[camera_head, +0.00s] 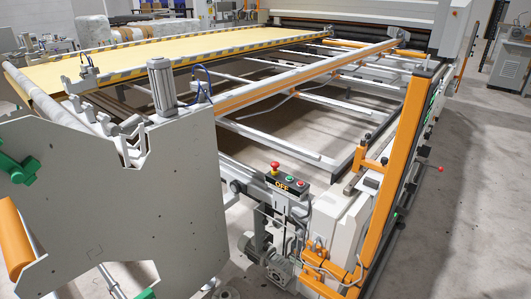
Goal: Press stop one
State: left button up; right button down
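A small control box (283,190) sits on the front rail of the gantry, near the middle of the camera_head view. A red mushroom-shaped button (275,167) stands up at its left. A green button (290,182) and a red button (301,183) are to the right of it on the top face. Yellow lettering that seems to read OFF shows on the front of the box. No label reading "stop one" can be made out. Neither of my grippers is in view, and nothing touches the buttons.
A large grey side plate (130,210) fills the lower left. An orange guard post (395,170) rises right of the box, and a small red knob (440,169) sticks out beyond it. A motor (278,268) hangs below. Open concrete floor (470,230) lies at the right.

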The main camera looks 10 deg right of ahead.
aim_at(274, 164)
jog(key=i+j, duration=0.65)
jog(key=i, duration=0.3)
jog(key=i+j+u, duration=0.1)
jog(key=i+j, duration=0.25)
jog(key=i, duration=0.1)
